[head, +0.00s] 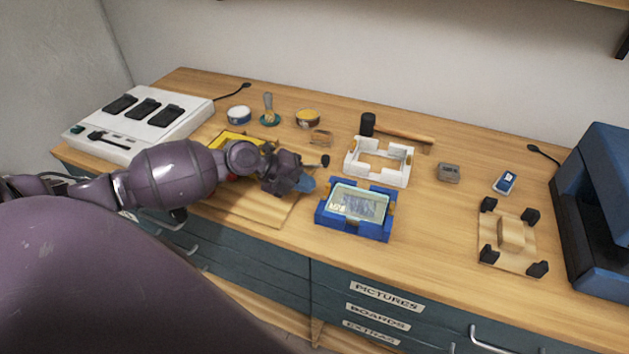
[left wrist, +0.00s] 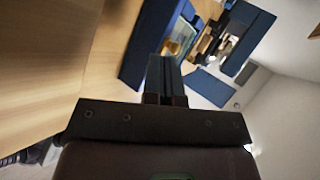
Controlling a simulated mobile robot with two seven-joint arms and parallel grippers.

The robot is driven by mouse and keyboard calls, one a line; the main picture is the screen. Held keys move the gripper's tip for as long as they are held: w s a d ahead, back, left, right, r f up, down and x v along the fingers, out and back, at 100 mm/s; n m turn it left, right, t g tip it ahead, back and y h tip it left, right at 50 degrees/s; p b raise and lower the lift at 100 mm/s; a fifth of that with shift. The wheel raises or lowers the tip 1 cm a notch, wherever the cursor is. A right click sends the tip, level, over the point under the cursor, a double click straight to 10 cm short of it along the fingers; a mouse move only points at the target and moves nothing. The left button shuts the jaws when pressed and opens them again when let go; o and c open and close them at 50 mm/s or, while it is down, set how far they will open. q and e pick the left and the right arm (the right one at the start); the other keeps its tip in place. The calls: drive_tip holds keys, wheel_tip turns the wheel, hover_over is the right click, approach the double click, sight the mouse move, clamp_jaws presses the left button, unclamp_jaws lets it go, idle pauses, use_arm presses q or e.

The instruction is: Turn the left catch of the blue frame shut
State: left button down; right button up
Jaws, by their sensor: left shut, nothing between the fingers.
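The blue frame (head: 352,234) lies flat on the bench, with a pale picture under a clear pane (head: 358,204) inside it. In the left wrist view the shut fingers (left wrist: 165,72) point toward the blue frame (left wrist: 147,42). My right gripper is not in view.
A white frame (head: 380,174) stands just behind the blue one, with a hammer (head: 400,134) behind it. A wooden board with black corner posts (head: 511,233) is to the right, before a blue machine (head: 600,215). A white device (head: 140,120) is at far left.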

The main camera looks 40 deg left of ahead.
sight(326, 191)
use_arm(q)
drive_tip(key=shift+w+d+f, duration=0.15)
drive_tip(key=shift+w+d, duration=0.65)
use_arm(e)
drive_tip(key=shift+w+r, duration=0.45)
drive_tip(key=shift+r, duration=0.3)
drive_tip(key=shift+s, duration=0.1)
use_arm(q)
drive_tip(key=shift+f, duration=0.1)
drive_tip(key=shift+m+g+b, duration=0.3)
drive_tip(key=shift+b, duration=0.35)
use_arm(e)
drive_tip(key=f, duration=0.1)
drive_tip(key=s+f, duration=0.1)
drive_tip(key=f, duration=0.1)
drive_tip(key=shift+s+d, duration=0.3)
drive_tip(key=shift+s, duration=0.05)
